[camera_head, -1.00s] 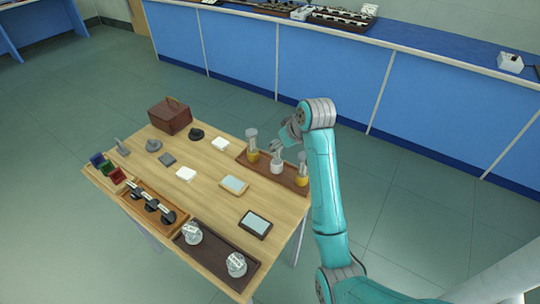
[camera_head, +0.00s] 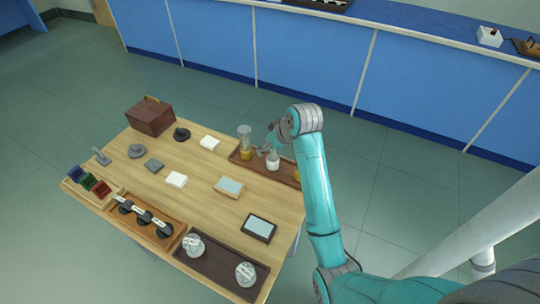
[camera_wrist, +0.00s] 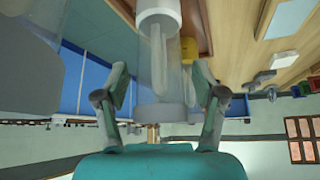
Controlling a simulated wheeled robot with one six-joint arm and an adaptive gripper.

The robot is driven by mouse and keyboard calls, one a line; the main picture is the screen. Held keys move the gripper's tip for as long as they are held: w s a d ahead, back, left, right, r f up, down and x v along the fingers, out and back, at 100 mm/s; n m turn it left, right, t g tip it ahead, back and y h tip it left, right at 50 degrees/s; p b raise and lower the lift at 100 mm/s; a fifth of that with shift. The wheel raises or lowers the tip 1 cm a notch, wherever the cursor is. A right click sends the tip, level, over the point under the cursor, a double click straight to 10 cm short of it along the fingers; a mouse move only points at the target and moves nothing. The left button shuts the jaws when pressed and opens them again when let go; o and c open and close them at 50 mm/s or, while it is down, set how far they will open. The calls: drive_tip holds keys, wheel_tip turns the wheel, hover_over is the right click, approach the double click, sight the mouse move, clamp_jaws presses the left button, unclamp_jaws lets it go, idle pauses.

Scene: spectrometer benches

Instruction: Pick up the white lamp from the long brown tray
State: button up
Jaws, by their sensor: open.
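The long brown tray (camera_head: 240,157) lies along the far right edge of the wooden table. The white lamp (camera_head: 272,163) stands in its middle, with a white base and a clear glass body. In the wrist view, which is upside down, the white lamp (camera_wrist: 158,10) reaches down between the fingers. My gripper (camera_wrist: 160,78) is open, with one finger on each side of the glass. I cannot tell if either finger touches it. In the head view my gripper (camera_head: 270,146) is by the lamp's upper part, and my arm partly hides the tray's right end.
Lamps with yellow bases stand in the tray on both sides: one at left (camera_head: 245,146) and one at right (camera_head: 297,174), partly behind my arm. A brown case (camera_head: 151,117) is at the table's far left corner. A blue bench (camera_head: 300,62) stands behind the table.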

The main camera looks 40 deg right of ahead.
clamp_jaws()
